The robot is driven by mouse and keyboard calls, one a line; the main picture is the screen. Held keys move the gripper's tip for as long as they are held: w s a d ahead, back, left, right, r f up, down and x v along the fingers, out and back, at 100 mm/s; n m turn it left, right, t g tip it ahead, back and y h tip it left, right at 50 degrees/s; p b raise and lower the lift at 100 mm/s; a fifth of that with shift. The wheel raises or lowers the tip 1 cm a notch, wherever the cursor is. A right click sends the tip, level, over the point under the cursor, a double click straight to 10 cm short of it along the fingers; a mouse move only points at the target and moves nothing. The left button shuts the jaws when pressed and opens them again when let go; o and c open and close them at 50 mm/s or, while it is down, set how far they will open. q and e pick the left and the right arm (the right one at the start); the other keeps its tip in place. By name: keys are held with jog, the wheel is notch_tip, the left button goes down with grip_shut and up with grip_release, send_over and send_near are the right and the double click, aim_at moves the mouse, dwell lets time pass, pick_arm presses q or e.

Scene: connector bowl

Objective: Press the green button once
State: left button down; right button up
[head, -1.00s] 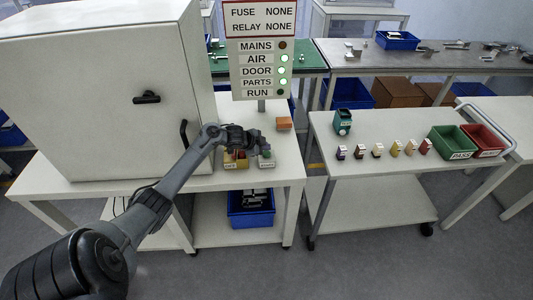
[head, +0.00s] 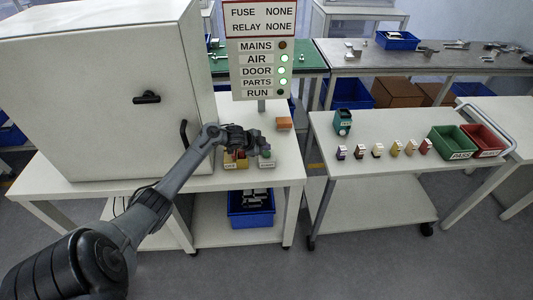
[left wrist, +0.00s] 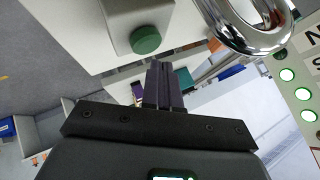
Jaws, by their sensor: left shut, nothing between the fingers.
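The green button (left wrist: 145,40) is a round cap on a pale box (left wrist: 135,15) in the left wrist view. In the head view the button (head: 266,155) shows small on its box (head: 267,163), at the right part of the white table. My left gripper (left wrist: 163,68) is shut and empty. Its dark fingertips appear beside the button in the wrist view, with a gap in the picture between them. In the head view the left gripper (head: 265,147) is close to the button, just above it in the picture. My right gripper is out of view.
A yellow-orange bin (head: 236,160) stands left of the button box, partly behind my gripper. An orange block (head: 284,123) lies behind it. The big white cabinet (head: 100,90) is to the left.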

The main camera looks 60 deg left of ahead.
pick_arm(q)
jog(key=shift+f, duration=0.2)
jog(key=shift+f, duration=0.25)
dwell(0.5)
jog(key=shift+f, duration=0.55)
dwell(0.7)
jog(key=shift+r, duration=0.1)
jog(key=shift+r+p, duration=0.9)
jog(key=shift+p, duration=0.05)
